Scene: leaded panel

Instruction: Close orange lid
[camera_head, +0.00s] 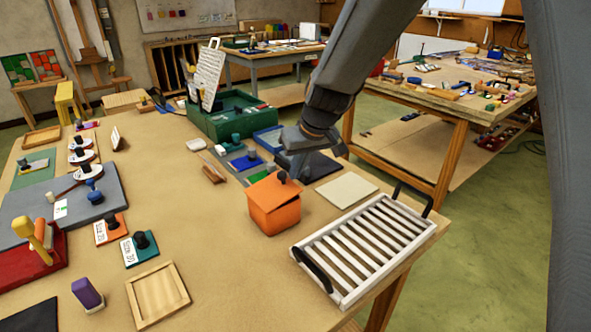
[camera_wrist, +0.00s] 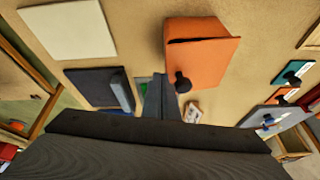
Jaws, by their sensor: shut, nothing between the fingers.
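My gripper (camera_head: 297,170) is above and just behind the box in the head view. Its fingers (camera_wrist: 160,92) are together and empty, beside the knob in the wrist view and apparently apart from it. The exact height between fingers and lid is hard to tell.
A white slatted rack (camera_head: 366,246) with black handles lies right of the box, with a pale square tile (camera_head: 346,190) behind it. A green box (camera_head: 228,118) stands farther back. Bare tabletop lies left of the orange box.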

